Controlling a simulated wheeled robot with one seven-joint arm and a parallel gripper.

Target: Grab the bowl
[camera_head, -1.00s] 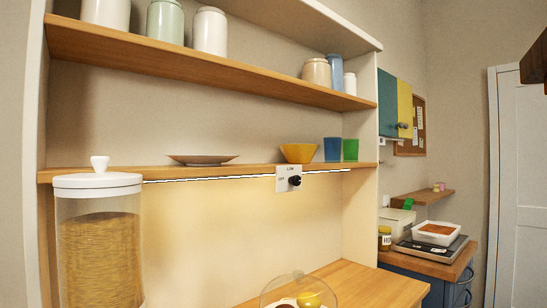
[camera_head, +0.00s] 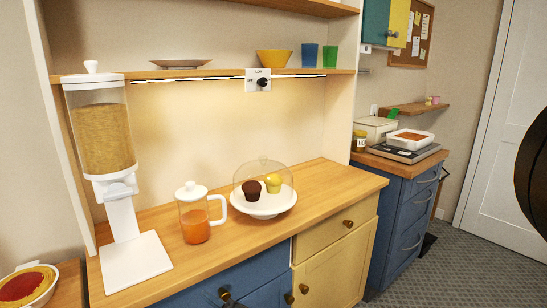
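A yellow bowl (camera_head: 273,58) stands upright on the narrow lower shelf (camera_head: 200,73), just left of a blue cup (camera_head: 309,56) and a green cup (camera_head: 330,57). A white bowl (camera_head: 26,287) with red and yellow contents sits at the lower left corner, partly cut off by the picture edge. My gripper's fingers do not show. A large dark rounded shape cuts into the right edge; I cannot tell what it is.
A flat brown plate (camera_head: 181,64) lies on the same shelf. Below are a cereal dispenser (camera_head: 105,140), a jug of orange liquid (camera_head: 195,218) and a domed cake stand (camera_head: 264,200) on the counter (camera_head: 330,185). A switch panel (camera_head: 257,80) hangs under the shelf. Grey floor is clear at right.

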